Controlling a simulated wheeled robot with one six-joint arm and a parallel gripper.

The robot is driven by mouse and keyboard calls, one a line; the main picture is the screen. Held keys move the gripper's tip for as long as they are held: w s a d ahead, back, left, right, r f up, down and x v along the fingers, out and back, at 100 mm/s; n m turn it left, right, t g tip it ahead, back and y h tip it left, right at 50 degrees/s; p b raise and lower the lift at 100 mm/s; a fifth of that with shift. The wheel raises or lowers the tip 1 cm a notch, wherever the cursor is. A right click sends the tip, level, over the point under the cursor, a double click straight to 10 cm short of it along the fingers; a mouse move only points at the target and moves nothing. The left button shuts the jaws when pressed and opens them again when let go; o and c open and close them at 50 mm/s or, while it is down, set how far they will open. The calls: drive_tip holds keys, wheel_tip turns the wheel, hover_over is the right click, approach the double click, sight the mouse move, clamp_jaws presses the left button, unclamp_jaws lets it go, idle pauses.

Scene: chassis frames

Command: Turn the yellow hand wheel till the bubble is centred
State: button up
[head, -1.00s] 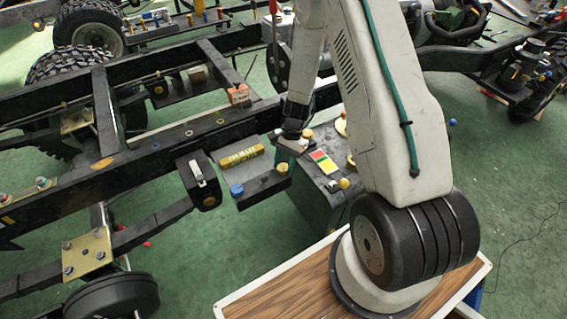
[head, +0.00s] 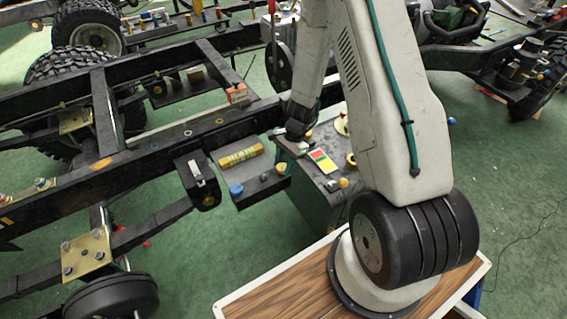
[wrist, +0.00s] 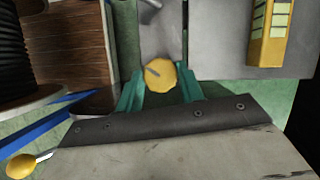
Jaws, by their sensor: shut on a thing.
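The yellow hand wheel (wrist: 161,76) sits between the green fingers of my gripper (wrist: 160,88) in the wrist view, with a grey mark on its face. The gripper is shut on it. In the head view the wheel (head: 281,168) shows at the right end of a dark plate, with my gripper (head: 287,146) beside and above it. A yellow spirit level (head: 241,155) lies on this plate, left of the wheel. The level (wrist: 268,38) is cut off by the top edge in the wrist view. I cannot make out where its bubble stands.
A blue knob (head: 236,189) is on the same plate. A grey box with a red, yellow and green label (head: 322,161) and a yellow knob (head: 343,183) stands close to the right. Black chassis rails (head: 150,160) run behind.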

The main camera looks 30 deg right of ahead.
drive_tip(key=o, duration=1)
drive_tip(key=v, duration=0.7)
drive_tip(key=shift+d+r, duration=0.1)
drive_tip(key=shift+r, duration=0.3)
